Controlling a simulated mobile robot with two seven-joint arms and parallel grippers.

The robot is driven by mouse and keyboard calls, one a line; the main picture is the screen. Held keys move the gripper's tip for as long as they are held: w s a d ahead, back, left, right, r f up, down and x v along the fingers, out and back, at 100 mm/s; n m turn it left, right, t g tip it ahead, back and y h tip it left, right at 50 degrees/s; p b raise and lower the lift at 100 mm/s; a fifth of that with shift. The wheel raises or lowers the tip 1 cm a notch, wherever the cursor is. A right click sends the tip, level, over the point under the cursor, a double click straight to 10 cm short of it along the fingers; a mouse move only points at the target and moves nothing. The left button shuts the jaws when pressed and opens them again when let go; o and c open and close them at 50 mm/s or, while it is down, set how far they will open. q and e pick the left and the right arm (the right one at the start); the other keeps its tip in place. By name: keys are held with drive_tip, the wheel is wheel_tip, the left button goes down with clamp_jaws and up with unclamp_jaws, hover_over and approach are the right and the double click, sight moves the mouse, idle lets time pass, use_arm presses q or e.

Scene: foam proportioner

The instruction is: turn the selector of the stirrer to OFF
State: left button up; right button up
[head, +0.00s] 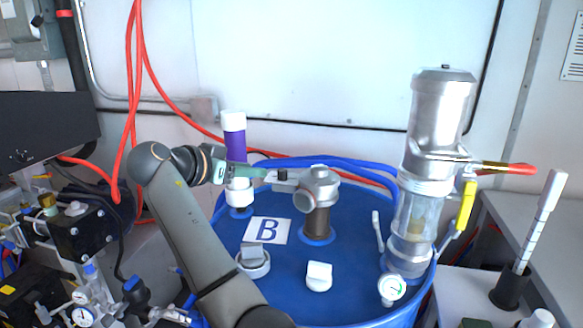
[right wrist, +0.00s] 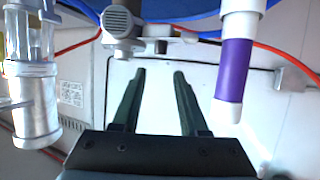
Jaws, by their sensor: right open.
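The stirrer (head: 319,190) is a grey metal head on a brown stem on top of the blue drum. A grey arm with a small dark piece (head: 283,174), possibly the selector, sticks out from its left side. In the right wrist view the stirrer (right wrist: 118,22) is at the top, with the small part (right wrist: 160,46) just beyond my fingertips. My right gripper (head: 262,171) comes from the left and points at that part. In the right wrist view its dark fingers (right wrist: 159,74) are apart with nothing between them. I cannot read any selector marking. My left gripper is not in view.
A purple and white cylinder (head: 235,146) stands close behind my right gripper. White caps (head: 319,276) and a "B" label (head: 266,231) are on the blue drum (head: 345,295).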

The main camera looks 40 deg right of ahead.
sight(281, 170)
drive_tip(key=p+x, duration=0.1)
drive_tip(key=x, duration=1.1)
drive_tip(key=shift+w+d+p, duration=0.15)
drive_tip(key=shift+d+p, duration=0.05)
drive_tip(key=shift+p, duration=0.15)
clamp_jaws()
